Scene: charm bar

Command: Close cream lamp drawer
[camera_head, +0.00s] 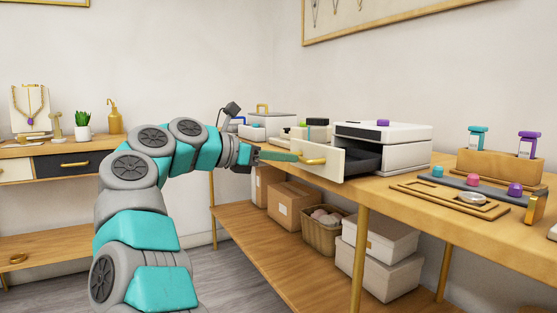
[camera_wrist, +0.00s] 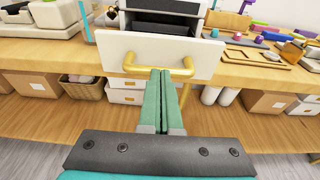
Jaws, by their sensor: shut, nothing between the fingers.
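The cream drawer (camera_head: 318,160) is pulled out of a white box-shaped unit (camera_head: 405,155) on the wooden workbench. Its dark inside shows behind the cream front. A gold bar handle (camera_head: 314,161) is on the front; the drawer front (camera_wrist: 205,52) and handle (camera_wrist: 130,66) also show in the wrist view. My gripper (camera_head: 294,156) is shut and empty, its green fingers pointing at the drawer front. In the wrist view the fingertips (camera_wrist: 164,72) are at the handle's middle; I cannot tell whether they touch it. No lamp can be made out.
A wooden tray (camera_head: 440,200) and a stand (camera_head: 500,168) with teal and purple items lie right of the drawer. Boxes (camera_head: 292,204) and a basket (camera_head: 322,238) fill the shelf below. A side table (camera_head: 40,150) stands left. The floor in front is clear.

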